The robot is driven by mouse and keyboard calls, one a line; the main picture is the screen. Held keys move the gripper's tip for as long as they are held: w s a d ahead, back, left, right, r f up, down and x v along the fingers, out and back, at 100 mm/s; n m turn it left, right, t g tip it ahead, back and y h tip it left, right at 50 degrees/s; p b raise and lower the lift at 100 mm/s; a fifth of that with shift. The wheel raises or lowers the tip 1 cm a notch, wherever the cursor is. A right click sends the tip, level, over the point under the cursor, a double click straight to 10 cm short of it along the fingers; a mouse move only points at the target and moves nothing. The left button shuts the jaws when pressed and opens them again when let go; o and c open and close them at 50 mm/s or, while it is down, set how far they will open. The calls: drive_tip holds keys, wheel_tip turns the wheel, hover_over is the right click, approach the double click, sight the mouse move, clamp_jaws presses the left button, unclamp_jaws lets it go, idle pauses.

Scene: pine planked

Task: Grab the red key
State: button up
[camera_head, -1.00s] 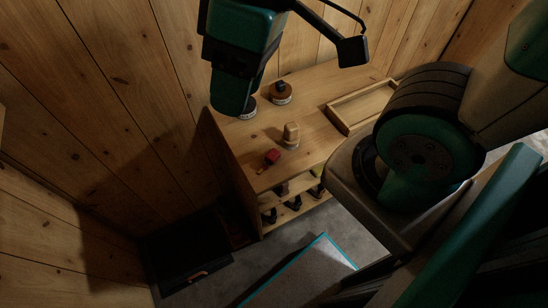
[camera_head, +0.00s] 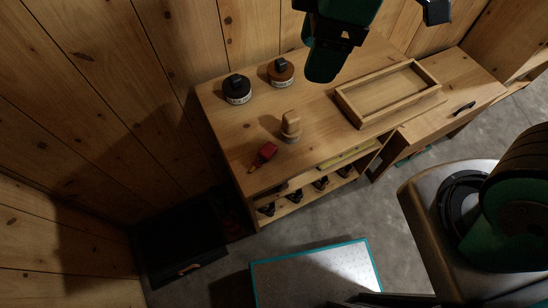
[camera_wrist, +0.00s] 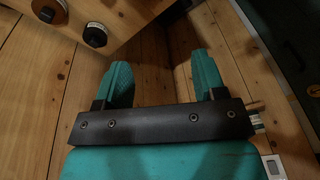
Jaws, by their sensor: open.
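The red key (camera_head: 266,152), a small piece with a red head and a tan tip, lies on the wooden bench top (camera_head: 235,130) near its front left edge. My gripper, teal with a black crossbar, shows in the wrist view (camera_wrist: 162,62) with its two fingers apart and nothing between them. In the head view my gripper (camera_head: 323,62) hangs at the top, up and to the right of the key and apart from it. The key does not show in the wrist view.
A wooden stamp-like piece (camera_head: 290,126) stands just right of the key. A black-topped round pot (camera_head: 237,90) and a brown one (camera_head: 281,73) stand behind. An empty wooden tray (camera_head: 350,108) lies to the right. Dark items stand on the shelf below. A teal-edged panel (camera_head: 315,275) is in front.

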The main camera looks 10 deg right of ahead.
drive_tip(key=w+a+f+n+h+b, duration=0.1)
drive_tip(key=w+a+f+n+b, duration=0.15)
drive_tip(key=f+n, duration=0.35)
drive_tip(key=w+a+f+n+h+b, duration=0.15)
drive_tip(key=a+f+n+b, duration=0.25)
drive_tip(key=f, duration=0.4)
drive_tip(key=b, duration=0.1)
hover_over(266, 151)
wheel_tip(266, 151, down, 11)
drive_tip(key=shift+f, duration=3.1)
drive_tip(key=c, duration=1)
drive_tip(key=shift+r, duration=0.15)
